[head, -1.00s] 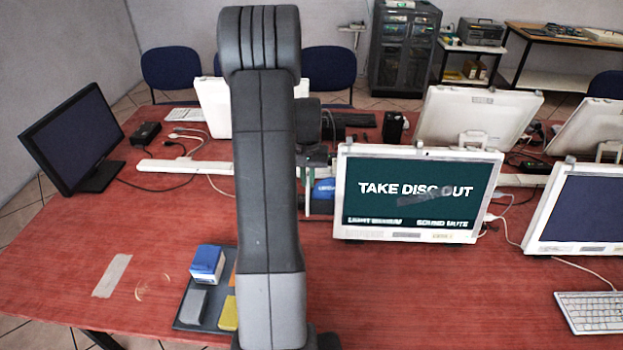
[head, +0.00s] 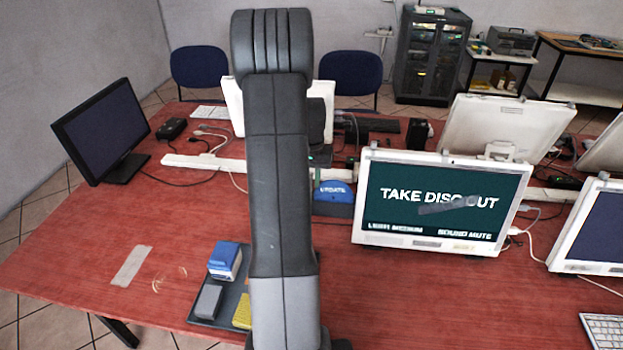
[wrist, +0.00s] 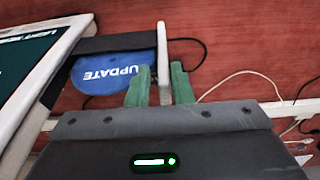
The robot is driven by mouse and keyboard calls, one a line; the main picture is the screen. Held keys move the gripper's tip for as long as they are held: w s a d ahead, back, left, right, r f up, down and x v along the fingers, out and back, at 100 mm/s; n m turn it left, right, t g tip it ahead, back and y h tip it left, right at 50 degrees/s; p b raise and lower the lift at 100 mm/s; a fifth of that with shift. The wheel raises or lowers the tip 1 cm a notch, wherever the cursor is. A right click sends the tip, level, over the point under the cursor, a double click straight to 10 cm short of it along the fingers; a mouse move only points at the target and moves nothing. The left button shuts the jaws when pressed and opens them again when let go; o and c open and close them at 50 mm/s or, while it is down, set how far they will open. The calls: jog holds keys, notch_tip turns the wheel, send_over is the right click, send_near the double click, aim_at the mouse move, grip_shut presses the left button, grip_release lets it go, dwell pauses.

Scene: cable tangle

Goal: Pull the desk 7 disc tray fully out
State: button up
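The disc tray (head: 333,209) sticks out from the left side of the monitor (head: 436,204) that reads "TAKE DISC OUT". A blue disc marked "UPDATE" (head: 335,190) lies on it. In the wrist view, the disc (wrist: 108,72) shows upside down on the dark tray (wrist: 115,43), with the pale tray front (wrist: 164,50) at its outer end. In the head view, my arm hides most of the gripper.
A dark tray (head: 196,322) with blue, grey and yellow boxes lies left of my arm. A black monitor (head: 102,133) stands at the far left. A white power strip (head: 203,163) and cables run behind. The red table is clear in front of the monitor.

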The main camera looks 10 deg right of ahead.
notch_tip(320, 180, up, 14)
jog(key=b, duration=0.1)
jog(key=shift+b, duration=0.3)
jog(key=shift+f, duration=0.25)
notch_tip(320, 180, down, 14)
jog(key=shift+r+p, duration=0.2)
jog(key=shift+p, duration=0.6)
jog(key=shift+s, duration=0.1)
